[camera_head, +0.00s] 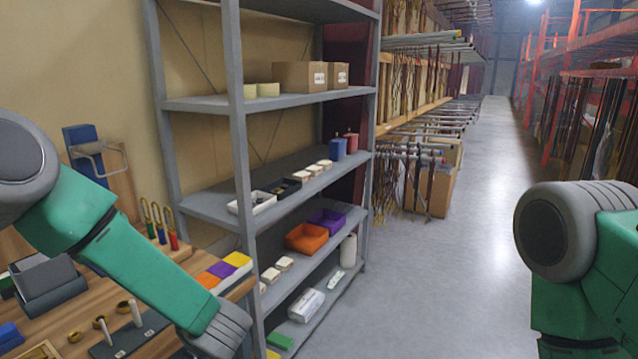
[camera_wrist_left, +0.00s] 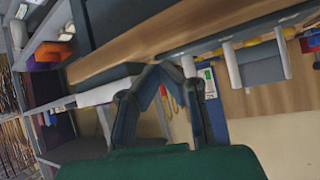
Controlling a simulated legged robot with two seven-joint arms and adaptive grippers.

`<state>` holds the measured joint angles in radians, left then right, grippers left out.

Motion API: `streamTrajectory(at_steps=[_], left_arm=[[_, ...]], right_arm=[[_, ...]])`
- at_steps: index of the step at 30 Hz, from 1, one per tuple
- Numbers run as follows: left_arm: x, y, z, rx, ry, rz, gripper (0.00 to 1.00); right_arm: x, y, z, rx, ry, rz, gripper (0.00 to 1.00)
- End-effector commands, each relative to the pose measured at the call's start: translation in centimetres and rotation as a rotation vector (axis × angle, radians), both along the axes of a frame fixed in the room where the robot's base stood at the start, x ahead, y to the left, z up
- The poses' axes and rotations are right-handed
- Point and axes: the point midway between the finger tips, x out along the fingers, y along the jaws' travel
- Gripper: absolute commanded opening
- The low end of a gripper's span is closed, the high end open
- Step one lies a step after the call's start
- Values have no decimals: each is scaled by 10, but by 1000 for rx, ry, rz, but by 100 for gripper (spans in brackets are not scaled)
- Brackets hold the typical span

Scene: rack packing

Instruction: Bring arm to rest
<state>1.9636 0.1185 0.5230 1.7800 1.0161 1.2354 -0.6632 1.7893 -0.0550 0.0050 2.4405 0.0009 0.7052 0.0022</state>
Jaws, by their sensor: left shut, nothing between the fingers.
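My left arm (camera_head: 130,245) comes in from the left in the head view and reaches down over the wooden workbench (camera_head: 70,325); its gripper is out of that view. In the left wrist view my left gripper (camera_wrist_left: 162,72) has its dark fingers meeting at the tips, with nothing held. The picture there is tilted, and the bench (camera_wrist_left: 150,38) and shelving lie behind the fingers. My right arm (camera_head: 575,255) shows at the right edge of the head view; its gripper is out of view.
A grey rack (camera_head: 240,130) stands beside the bench with an orange bin (camera_head: 306,238), a purple bin (camera_head: 327,221) and cardboard boxes (camera_head: 300,76). Coloured blocks (camera_head: 224,270) lie at the bench's edge. The aisle floor (camera_head: 450,270) is clear.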

Motion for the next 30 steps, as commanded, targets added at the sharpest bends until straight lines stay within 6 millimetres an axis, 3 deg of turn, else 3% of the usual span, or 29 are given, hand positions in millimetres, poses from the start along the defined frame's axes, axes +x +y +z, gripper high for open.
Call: streamTrajectory(at_steps=[1,5,9,13,18,21,25,30], left_arm=[[-12,-4,-25,2,19,-61,0],[-55,-10,-88,-26,94,-231,0],[-133,-11,-160,-98,261,-418,0],[-219,-3,-206,-184,458,-533,0],[-317,14,-232,-277,699,-599,0],[-354,21,-234,-311,793,-612,0],[-377,26,-233,-331,853,-614,0],[-379,26,-232,-335,859,-615,0]], right_arm=[[0,0,-8,0,0,0,0],[0,0,-22,0,0,0,0],[0,0,-39,0,0,0,0],[0,0,-52,0,1,-1,0],[0,0,-65,0,1,-1,0],[0,0,-69,0,0,0,0],[0,0,-70,0,0,0,0],[0,0,-70,0,0,0,0]])
